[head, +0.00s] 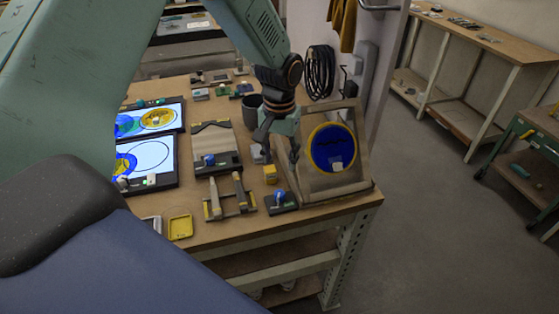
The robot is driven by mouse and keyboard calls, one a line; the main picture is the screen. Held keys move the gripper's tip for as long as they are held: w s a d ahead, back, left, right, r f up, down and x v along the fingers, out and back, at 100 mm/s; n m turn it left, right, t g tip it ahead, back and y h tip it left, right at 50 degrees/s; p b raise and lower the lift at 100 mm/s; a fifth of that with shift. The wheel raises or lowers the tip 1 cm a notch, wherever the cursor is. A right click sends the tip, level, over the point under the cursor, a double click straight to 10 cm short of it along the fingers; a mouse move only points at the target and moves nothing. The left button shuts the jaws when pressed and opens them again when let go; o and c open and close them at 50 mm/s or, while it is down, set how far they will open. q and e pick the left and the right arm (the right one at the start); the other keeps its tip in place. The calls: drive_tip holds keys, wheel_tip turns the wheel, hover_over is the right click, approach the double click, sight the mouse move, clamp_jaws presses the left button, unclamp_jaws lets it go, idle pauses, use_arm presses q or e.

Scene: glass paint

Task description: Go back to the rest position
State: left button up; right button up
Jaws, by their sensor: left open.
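My left gripper (277,143) is open and hangs over the right part of the workbench (230,233). It is just left of a tilted stand (312,183) that holds a round blue disc with a yellow rim (332,148). No held thing shows between its fingers, though they are small and dark here. A small yellow block (270,174) stands on the bench below the gripper. A blue-knobbed tool on a dark base (281,202) lies in front of the block. My right gripper is out of the picture.
Two lit panels with blue and yellow shapes (147,162) lie at the bench's left. A dark cup (251,106) stands behind the gripper. A wooden-armed fixture (228,199) and a yellow tray (180,227) sit near the front edge. Open floor (430,230) lies to the right.

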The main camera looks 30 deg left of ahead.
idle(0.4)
use_arm(q)
drive_tip(key=s+d+f, duration=0.6)
drive_tip(key=s+f, duration=0.6)
drive_tip(key=f, duration=0.1)
drive_tip(key=s+d+f+m, duration=0.1)
drive_tip(key=s+f, duration=0.1)
drive_tip(key=s, duration=0.8)
drive_tip(key=s+d+f+m, duration=0.1)
drive_tip(key=s+f, duration=0.2)
drive_tip(key=s, duration=0.7)
wheel_tip(320, 180, down, 17)
drive_tip(key=b, duration=1.7)
